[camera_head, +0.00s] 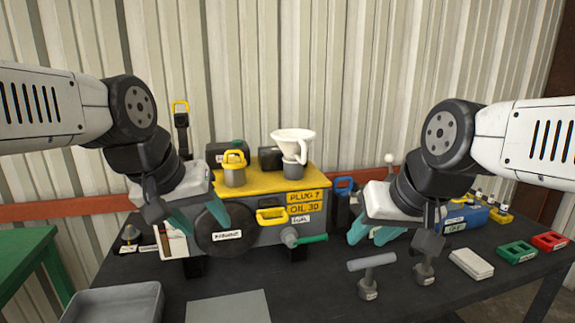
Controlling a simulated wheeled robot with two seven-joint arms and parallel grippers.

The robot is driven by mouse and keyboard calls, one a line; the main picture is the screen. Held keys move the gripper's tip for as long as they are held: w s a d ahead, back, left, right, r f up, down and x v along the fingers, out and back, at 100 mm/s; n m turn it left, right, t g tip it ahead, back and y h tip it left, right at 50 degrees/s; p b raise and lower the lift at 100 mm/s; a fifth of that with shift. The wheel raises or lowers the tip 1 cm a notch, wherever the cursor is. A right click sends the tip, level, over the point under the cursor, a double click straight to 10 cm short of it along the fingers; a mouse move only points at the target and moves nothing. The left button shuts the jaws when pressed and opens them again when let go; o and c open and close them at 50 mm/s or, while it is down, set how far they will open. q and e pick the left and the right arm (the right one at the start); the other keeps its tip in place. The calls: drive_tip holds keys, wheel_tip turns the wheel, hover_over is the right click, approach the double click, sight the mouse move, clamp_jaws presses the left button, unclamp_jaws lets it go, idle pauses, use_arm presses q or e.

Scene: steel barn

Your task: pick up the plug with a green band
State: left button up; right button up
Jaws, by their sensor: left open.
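I cannot clearly make out a plug with a green band. A grey spout with a green handle (312,239) sticks out of the front of the machine (255,236). A grey T-shaped piece (370,264) stands on the table in front, and a small grey labelled piece (424,273) stands beside it, partly hidden by my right gripper. My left gripper (204,224) is open, its teal fingers in front of the machine's left part. My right gripper (366,240) is open and empty, right of the machine and behind the T-shaped piece.
The dark table (320,295) carries a grey tray (118,303) and a flat grey plate (228,307) at front left. A white block (471,263), green holder (517,252) and red holder (549,241) lie right. A white funnel (293,140) and yellow-handled can (234,172) stand on the machine.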

use_arm(q)
drive_tip(key=shift+s+d+f+m, duration=0.25)
drive_tip(key=shift+s+f+m, duration=0.45)
drive_tip(key=shift+m, duration=0.1)
drive_tip(key=w+a+r+n+g, duration=0.2)
drive_tip(key=w+a+r, duration=0.1)
drive_tip(key=w, duration=0.4)
drive_tip(key=w+a+r+n+g+y, duration=0.1)
drive_tip(key=w+a+r+n, duration=0.1)
drive_tip(key=w+a+r, duration=0.2)
drive_tip(key=w+a+r+n+g+y, duration=0.1)
drive_tip(key=w+a+r, duration=0.3)
drive_tip(key=w, duration=0.7)
drive_tip(key=shift+w+a+n+g, duration=0.1)
drive_tip(key=shift+a+n+g, duration=0.6)
drive_tip(key=shift+g, duration=0.1)
drive_tip(key=shift+w+a+f, duration=0.1)
drive_tip(key=shift+w+a, duration=0.05)
drive_tip(key=shift+w+f, duration=0.1)
drive_tip(key=shift+f, duration=0.1)
wheel_tip(320, 180, down, 7)
drive_tip(key=shift+w+f, duration=0.1)
drive_tip(key=shift+f, duration=0.05)
clamp_jaws()
